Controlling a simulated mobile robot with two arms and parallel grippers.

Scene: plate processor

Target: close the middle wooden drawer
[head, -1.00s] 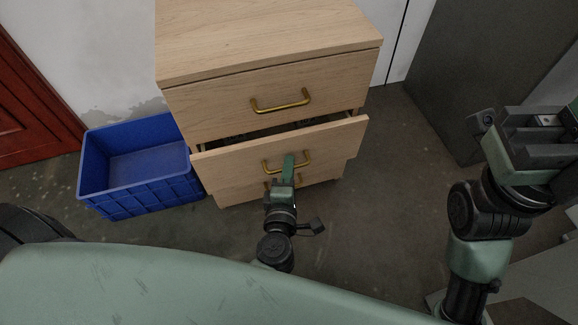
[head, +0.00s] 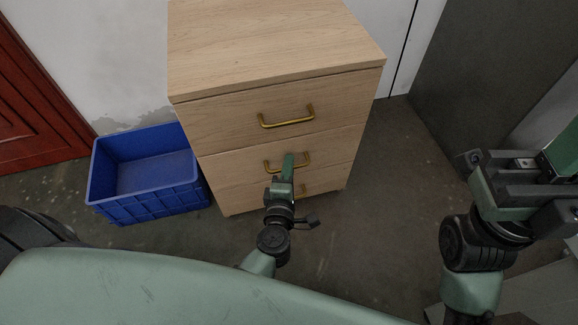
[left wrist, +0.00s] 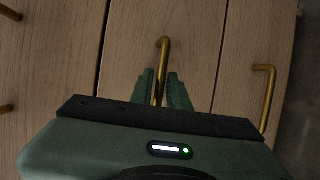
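The wooden cabinet (head: 270,50) has a stack of drawers with brass handles. The middle drawer (head: 235,162) looks flush with the top drawer (head: 225,122) in the head view, with only a thin dark seam above it. My left gripper (head: 288,162) is at the middle drawer's brass handle (head: 304,160). In the left wrist view, the fingers of my left gripper (left wrist: 161,90) stand close on both sides of that handle (left wrist: 163,48), nearly closed around it. My right gripper (head: 555,180) is at the right edge, away from the cabinet; its fingertips are cut off.
A blue crate (head: 150,212) stands on the floor just left of the cabinet. The lower drawer's handle (head: 301,188) is partly hidden by my left gripper. A grey panel (head: 480,80) stands at the right. Floor between it and the cabinet is clear.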

